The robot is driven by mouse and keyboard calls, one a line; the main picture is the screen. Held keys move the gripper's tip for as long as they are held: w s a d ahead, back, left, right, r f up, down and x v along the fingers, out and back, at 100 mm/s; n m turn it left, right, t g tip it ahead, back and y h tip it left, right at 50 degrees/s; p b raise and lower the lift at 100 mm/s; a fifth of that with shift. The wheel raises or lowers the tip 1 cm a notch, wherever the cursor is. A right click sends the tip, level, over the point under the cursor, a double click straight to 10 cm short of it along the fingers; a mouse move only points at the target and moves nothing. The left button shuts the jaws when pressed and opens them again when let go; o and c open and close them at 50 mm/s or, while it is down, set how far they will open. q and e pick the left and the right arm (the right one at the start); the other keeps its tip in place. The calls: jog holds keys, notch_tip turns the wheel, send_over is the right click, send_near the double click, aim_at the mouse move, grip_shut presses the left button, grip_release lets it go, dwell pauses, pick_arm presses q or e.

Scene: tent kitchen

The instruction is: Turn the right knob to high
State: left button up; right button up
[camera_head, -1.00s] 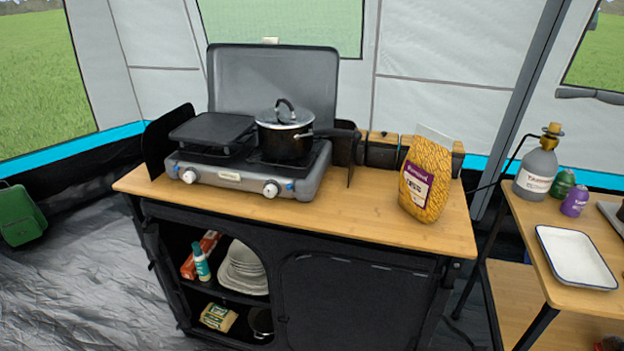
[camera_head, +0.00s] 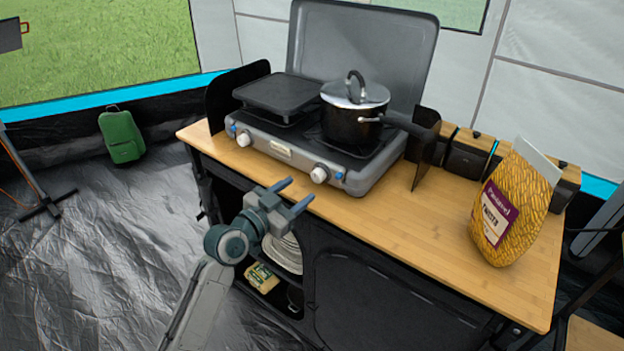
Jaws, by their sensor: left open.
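The grey two-burner camping stove (camera_head: 283,150) stands on the wooden counter with its lid up. Its right knob (camera_head: 320,173) is white, on the front panel below the pot. The left knob (camera_head: 244,138) is also white. My left gripper (camera_head: 294,194) is open and empty, in front of the counter edge, a little below and left of the right knob in the picture. It is apart from the knob. My right gripper is not in view.
A lidded black pot (camera_head: 354,122) sits on the right burner, its handle pointing right. A black griddle (camera_head: 279,93) covers the left burner. A yellow patterned bag (camera_head: 511,210) stands on the counter (camera_head: 425,227) at right. The counter's front strip is clear.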

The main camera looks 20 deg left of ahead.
aim_at(315, 178)
pick_arm(q)
jog(key=shift+x, duration=2.7)
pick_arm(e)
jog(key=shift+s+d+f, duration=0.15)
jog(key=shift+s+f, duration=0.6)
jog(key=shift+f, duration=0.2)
pick_arm(q)
jog(key=shift+p, duration=0.3)
jog(key=c, duration=1)
